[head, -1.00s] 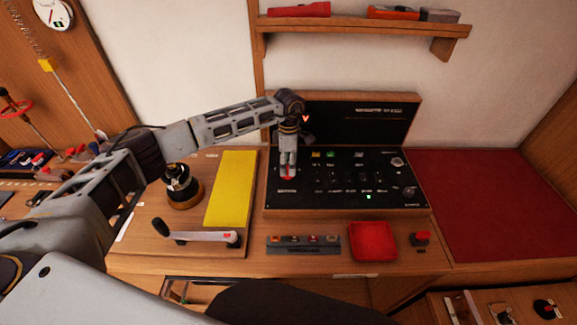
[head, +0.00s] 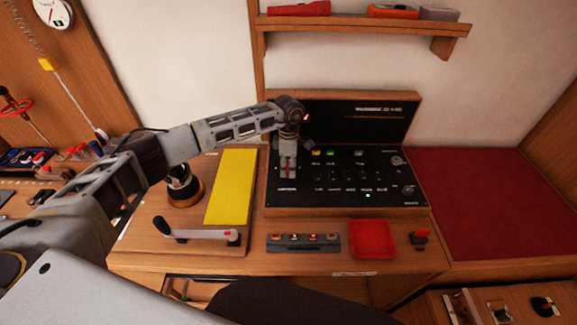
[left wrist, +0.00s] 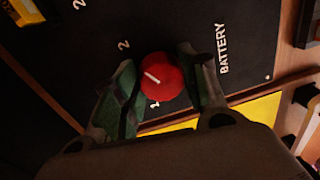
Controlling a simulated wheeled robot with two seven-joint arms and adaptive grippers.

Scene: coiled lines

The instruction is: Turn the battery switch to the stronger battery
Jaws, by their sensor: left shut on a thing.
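The battery switch is a round red knob (left wrist: 162,78) with a white pointer line, set in the black panel (head: 340,205). In the left wrist view the word BATTERY and the marks 1 and 2 show beside it. My left gripper (head: 287,172) reaches down onto the panel's left part. In the left wrist view the fingers of my left gripper (left wrist: 160,90) stand on both sides of the knob, shut on it. In the head view the fingers mostly hide the knob. The pointer line slants on the knob, and I cannot tell which mark it points at. My right gripper is not in view.
The panel's raised lid (head: 350,120) stands behind it. A yellow mat (head: 232,188), a winch handle (head: 200,235), a red tray (head: 372,240) and a red-topped switch (head: 420,237) lie around it. A red mat (head: 500,205) covers the right side.

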